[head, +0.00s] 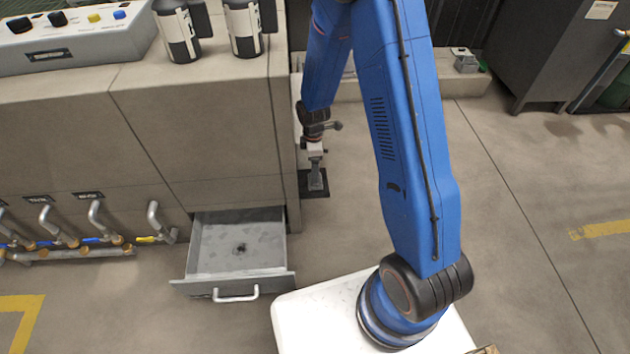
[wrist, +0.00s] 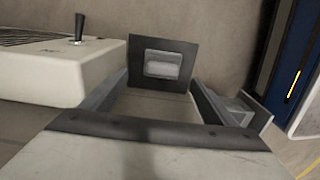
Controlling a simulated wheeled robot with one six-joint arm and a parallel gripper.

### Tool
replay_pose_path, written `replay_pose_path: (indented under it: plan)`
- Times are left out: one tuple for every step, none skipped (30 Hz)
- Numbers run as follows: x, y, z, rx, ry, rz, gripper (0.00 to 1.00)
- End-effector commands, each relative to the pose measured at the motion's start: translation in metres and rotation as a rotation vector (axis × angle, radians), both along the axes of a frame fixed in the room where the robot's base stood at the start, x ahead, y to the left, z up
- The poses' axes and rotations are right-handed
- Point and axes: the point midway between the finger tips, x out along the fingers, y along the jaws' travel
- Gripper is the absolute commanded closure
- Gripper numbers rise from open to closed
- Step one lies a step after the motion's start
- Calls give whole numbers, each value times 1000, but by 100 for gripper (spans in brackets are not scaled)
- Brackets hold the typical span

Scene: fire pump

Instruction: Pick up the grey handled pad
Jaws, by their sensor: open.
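The grey handled pad is a dark square plate with a pale grey handle on top. In the head view the pad (head: 314,184) is on the floor beside the right side of the beige cabinet. In the wrist view the pad (wrist: 139,79) is upper middle, between the far ends of my two fingers. My gripper (head: 315,157) points down just over the pad, partly hiding its handle. In the wrist view my gripper (wrist: 160,90) is open, fingers apart on either side of the pad's lower edge. Contact with the handle cannot be told.
An open grey drawer (head: 225,262) sticks out of the beige cabinet (head: 215,125), left of the pad. Pipes with valves (head: 70,247) run low on the cabinet. A pale box with a black knob (wrist: 60,70) stands left in the wrist view. Floor right of my arm is clear.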

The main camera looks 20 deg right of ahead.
Motion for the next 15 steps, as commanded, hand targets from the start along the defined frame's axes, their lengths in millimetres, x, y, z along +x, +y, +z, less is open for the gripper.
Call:
replay_pose_path:
  plan:
    - [-1, 0, -4, -1, 2, 0, 20]
    - [-1, 0, -6, -1, 2, 0, 20]
    - [-1, 0, -7, -1, 2, 0, 20]
    - [-1, 0, -8, 0, 1, 0, 20]
    - [-1, 0, -9, 0, 1, 0, 20]
    - [-1, -1, -11, 0, 1, 0, 20]
    - [-1, -1, -13, 0, 1, 0, 20]
    - [-2, -1, -16, 0, 1, -1, 20]
    - [-3, -2, -21, 0, 3, -1, 20]
    - [-4, -3, -25, 0, 4, -1, 20]
    - [-4, -3, -29, 0, 4, -1, 20]
    - [-5, -4, -35, 0, 3, -1, 20]
    - [-6, -5, -39, 0, 3, -1, 20]
    - [-6, -5, -42, 0, 3, -1, 20]
    - [-5, -5, -47, -1, 2, -1, 20]
